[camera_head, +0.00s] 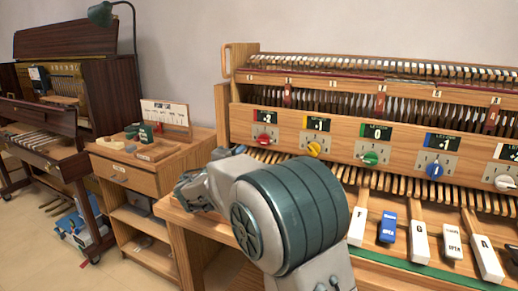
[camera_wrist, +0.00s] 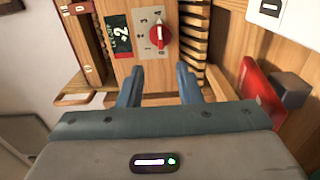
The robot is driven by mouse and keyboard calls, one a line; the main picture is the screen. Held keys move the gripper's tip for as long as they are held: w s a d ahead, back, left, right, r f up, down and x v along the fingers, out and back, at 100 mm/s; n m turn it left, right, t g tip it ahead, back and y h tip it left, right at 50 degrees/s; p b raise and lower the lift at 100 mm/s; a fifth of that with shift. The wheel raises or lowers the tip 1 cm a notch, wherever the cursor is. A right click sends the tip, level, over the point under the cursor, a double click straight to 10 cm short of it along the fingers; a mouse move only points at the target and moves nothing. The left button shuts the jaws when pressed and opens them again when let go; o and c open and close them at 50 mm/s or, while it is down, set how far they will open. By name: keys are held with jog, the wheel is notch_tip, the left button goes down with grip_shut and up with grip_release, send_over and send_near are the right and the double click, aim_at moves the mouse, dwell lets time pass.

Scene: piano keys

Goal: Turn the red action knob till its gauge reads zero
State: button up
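The red action knob (camera_head: 263,140) sits on a pale square plate at the left end of the piano's wooden panel. Its dark green gauge (camera_head: 267,117) reads 2; the sign is small, but looks like a plus in the wrist view (camera_wrist: 122,35). In the wrist view the red knob (camera_wrist: 159,36) has a white pointer bar and lies ahead of my fingertips. My gripper (camera_wrist: 158,84) is open and empty, its two blue-grey fingers apart, with the knob roughly in line with the gap between them. The fingers do not touch it. My arm hides part of the piano's lower left in the head view.
To the right are yellow (camera_head: 313,149), green (camera_head: 371,158) and blue (camera_head: 434,170) knobs with their own gauges. Labelled keys (camera_head: 420,243) stick out below. In the wrist view a red block (camera_wrist: 262,95) lies close right of the fingers. A wooden side cabinet (camera_head: 150,182) stands left.

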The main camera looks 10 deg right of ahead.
aim_at(261, 143)
jog(key=x, duration=1.2)
grip_shut()
